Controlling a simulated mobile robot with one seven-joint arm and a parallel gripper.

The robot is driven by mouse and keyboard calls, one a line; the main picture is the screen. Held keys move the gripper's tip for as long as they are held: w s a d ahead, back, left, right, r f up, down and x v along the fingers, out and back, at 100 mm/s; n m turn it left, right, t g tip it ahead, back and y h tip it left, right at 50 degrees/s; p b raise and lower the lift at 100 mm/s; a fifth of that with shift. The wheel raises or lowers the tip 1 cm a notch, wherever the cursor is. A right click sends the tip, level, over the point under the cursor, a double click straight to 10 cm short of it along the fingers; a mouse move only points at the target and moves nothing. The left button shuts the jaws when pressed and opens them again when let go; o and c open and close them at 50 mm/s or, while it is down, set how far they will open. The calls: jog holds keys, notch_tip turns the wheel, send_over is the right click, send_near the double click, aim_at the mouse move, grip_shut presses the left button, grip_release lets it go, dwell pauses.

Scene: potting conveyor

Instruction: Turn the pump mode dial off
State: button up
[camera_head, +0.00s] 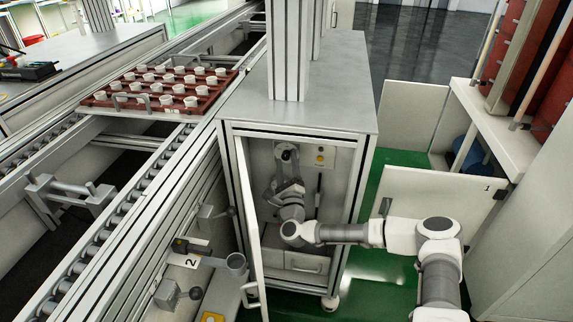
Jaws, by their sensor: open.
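A pale panel (336,158) is inside the open cabinet under the grey worktop. A round dark dial (286,151) sits on its left part, and I take it for the pump mode dial. My gripper (287,168) is inside the cabinet, just below and in front of the dial, and is open. The dial's lower part is hidden behind the gripper. I cannot tell whether the fingers touch the dial, nor which mode it points to.
The open cabinet door (248,215) stands left of my arm. A conveyor (85,245) carries a red tray (95,101) of white pots. Levers and a cup-like holder (236,264) jut out beside the door. Green floor (385,285) is open to the right.

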grip_shut()
dwell(0.4)
jog(key=shift+r+n+p, duration=0.2)
jog(key=shift+n+p, duration=0.15)
jog(key=shift+n, duration=0.05)
jog(key=shift+r+n+g+y+p, duration=0.2)
jog(key=shift+n+g+y+p, duration=0.45)
jog(key=shift+n, duration=0.55)
jog(key=n+g+p, duration=0.1)
jog(key=n+p, duration=0.2)
jog(key=shift+d+r+n+y, duration=0.1)
jog(key=shift+n+y, duration=0.15)
jog(key=shift+n, duration=0.15)
jog(key=n+g+p, duration=0.1)
jog(key=n+p, duration=0.2)
jog(key=shift+n+g, duration=0.35)
jog(key=shift+n, duration=0.05)
jog(key=shift+n+g+p, duration=0.3)
jog(key=shift+n+p, duration=0.2)
jog(key=shift+n, duration=0.2)
